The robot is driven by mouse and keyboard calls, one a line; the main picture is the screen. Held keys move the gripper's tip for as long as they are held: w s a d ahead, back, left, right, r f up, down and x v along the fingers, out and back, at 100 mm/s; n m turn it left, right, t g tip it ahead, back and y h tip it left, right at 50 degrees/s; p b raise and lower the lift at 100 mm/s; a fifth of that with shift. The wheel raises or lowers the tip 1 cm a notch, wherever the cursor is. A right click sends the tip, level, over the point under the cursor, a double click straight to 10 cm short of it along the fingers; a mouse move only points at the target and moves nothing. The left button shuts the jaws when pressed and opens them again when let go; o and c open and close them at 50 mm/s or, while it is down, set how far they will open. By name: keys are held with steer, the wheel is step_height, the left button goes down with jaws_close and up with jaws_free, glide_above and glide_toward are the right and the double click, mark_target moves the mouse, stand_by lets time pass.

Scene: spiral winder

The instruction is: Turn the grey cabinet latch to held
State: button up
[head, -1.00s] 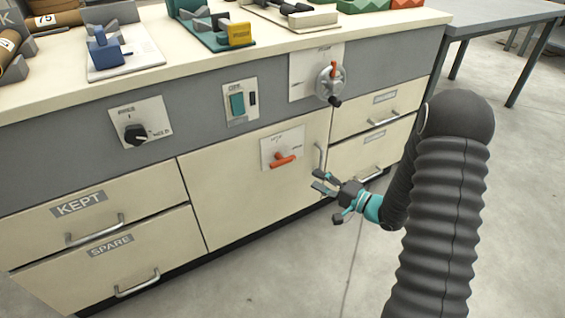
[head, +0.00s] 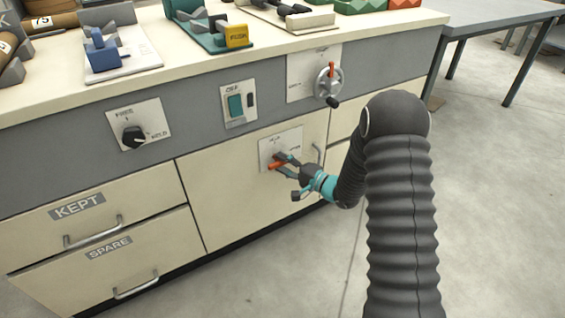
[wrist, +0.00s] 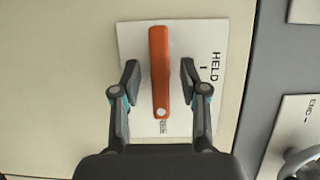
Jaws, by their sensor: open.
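The cabinet latch is an orange bar handle (wrist: 159,70) on a white plate (wrist: 208,35), mounted on the cream cabinet door. In the head view the latch (head: 276,167) lies roughly level, with a label above it and another to its right. In the wrist view HELD is printed beside the bar, sideways, and the bar does not point at it. A pale dot sits near the bar's lower end there. My gripper (wrist: 160,76) is open, its fingers on either side of the bar with a visible gap on each side. In the head view my gripper (head: 282,162) partly covers the latch.
A teal switch (head: 236,105) and a crank wheel (head: 328,82) are above the door. A door pull (head: 317,154) stands close to my gripper. Floor at right is clear.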

steer(key=shift+w+a, duration=0.3)
steer(key=shift+a, duration=0.15)
jaws_close()
steer(key=shift+d, duration=0.1)
